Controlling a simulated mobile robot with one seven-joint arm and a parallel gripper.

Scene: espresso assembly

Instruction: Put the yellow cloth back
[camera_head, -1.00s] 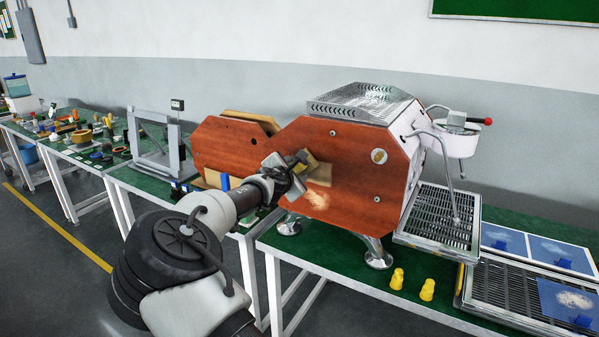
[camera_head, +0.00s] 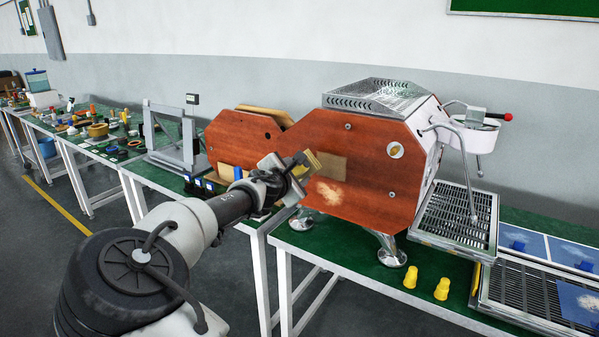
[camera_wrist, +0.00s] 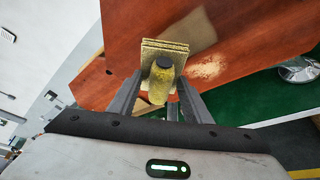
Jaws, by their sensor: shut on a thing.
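The yellow cloth (camera_wrist: 163,78) shows in the wrist view as a layered yellow block with a rounded, dark-topped part, between the fingers of my gripper (camera_wrist: 160,95). It also shows in the head view (camera_head: 313,160) at the tip of my gripper (camera_head: 300,166), which is shut on it. The cloth is in front of the left part of the espresso machine's red-brown side panel (camera_head: 370,195). I cannot tell whether it touches the panel. The panel bears a tan rectangular patch (camera_head: 331,167) and a pale powdery smear (camera_head: 328,192); the smear also shows in the wrist view (camera_wrist: 208,68).
The espresso machine stands on a green-topped table, with a drip tray (camera_head: 458,222) at its right. Two yellow pieces (camera_head: 442,288) stand near the front edge. A grey frame (camera_head: 172,140) stands on the table to the left, beyond a second red-brown panel (camera_head: 235,140).

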